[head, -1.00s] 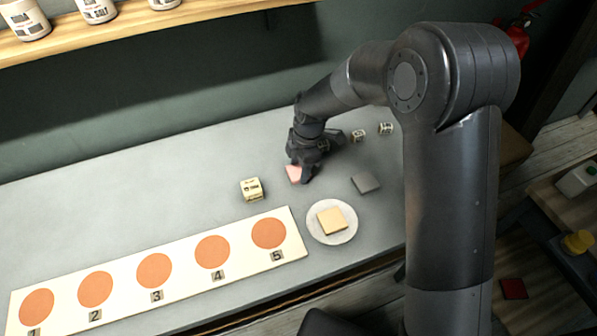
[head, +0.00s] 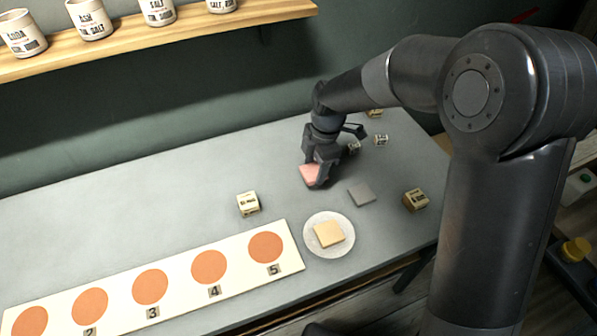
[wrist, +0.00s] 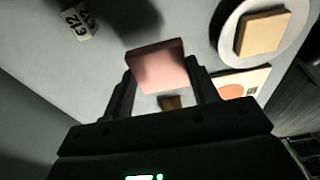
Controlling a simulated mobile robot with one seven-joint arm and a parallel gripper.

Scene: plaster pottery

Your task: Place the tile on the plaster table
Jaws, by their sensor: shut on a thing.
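A pink tile (head: 311,174) is held in my gripper (head: 316,181) above the grey table (head: 150,215). In the wrist view the pink tile (wrist: 157,66) sits between the two fingers (wrist: 162,88), which are shut on it. I cannot tell how high it is above the table. A tan tile (head: 328,234) lies on a round white disc (head: 344,249), near and slightly right of my gripper. A dark grey tile (head: 361,193) lies flat on the table, right of my gripper.
A cream board (head: 185,290) with several numbered orange circles runs along the front left. Labelled cubes stand left of my gripper (head: 248,203), behind it (head: 380,139) and to the right (head: 415,199). A shelf with jars (head: 90,18) is on the back wall. The table's back left is clear.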

